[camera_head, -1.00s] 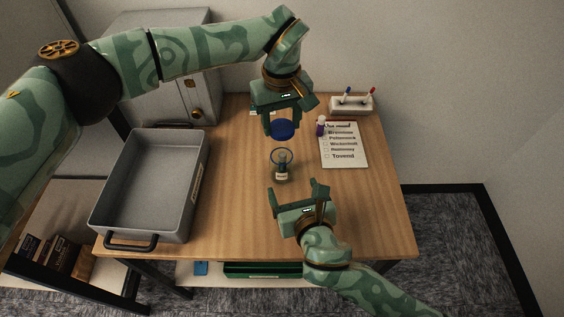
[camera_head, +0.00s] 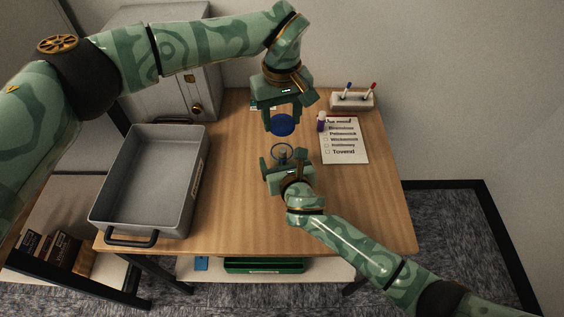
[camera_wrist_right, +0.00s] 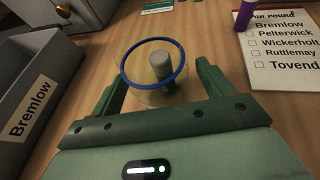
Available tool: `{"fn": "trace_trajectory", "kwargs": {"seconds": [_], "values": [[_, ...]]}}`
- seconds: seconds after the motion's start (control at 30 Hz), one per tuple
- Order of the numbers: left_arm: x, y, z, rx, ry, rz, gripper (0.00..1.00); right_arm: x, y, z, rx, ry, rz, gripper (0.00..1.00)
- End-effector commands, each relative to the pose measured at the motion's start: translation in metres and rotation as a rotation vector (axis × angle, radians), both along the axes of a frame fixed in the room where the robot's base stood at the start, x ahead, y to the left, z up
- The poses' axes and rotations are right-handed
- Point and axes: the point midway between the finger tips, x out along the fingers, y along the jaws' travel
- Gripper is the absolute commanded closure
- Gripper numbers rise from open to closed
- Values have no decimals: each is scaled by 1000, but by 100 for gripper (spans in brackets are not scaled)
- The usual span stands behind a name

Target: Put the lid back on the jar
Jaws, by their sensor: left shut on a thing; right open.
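The blue lid (camera_head: 282,126) is held between the fingers of my left gripper (camera_head: 282,122), above the table and behind the jar in the head view. The clear jar (camera_head: 282,152) stands upright and open, with a blue rim. In the right wrist view the jar (camera_wrist_right: 150,91) shows a small grey-capped bottle (camera_wrist_right: 161,68) inside. My right gripper (camera_wrist_right: 161,78) is open, its fingers on either side of the jar with gaps visible. In the head view my right gripper (camera_head: 284,160) hides the lower part of the jar.
A grey tray (camera_head: 117,190) labelled Bremlow stands on the left. A grey cabinet (camera_head: 150,100) is behind the tray. The table's front right is clear.

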Motion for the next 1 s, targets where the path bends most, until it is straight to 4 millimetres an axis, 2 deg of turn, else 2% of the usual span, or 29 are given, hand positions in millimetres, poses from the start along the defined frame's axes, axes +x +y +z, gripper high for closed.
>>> {"fn": "trace_trajectory", "kwargs": {"seconds": [0.3, 0.33, 0.57, 0.67, 1.0], "values": [[0, 0, 0, 0, 0, 0, 71, 2, 0, -1, 0, 0, 0, 20], [0, 0, 0, 0, 0, 0, 71, 2, 0, -1, 0, 0, 0, 23], [0, 0, 0, 0, 0, 0, 71, 2, 0, -1, 0, 0, 0, 87], [0, 0, -3, 1, 1, 0, 71, 2, 0, -1, 0, 0, 0, 87], [-1, 0, -47, 2, 1, 0, 71, 2, 0, -1, 0, 0, 0, 87]]}}
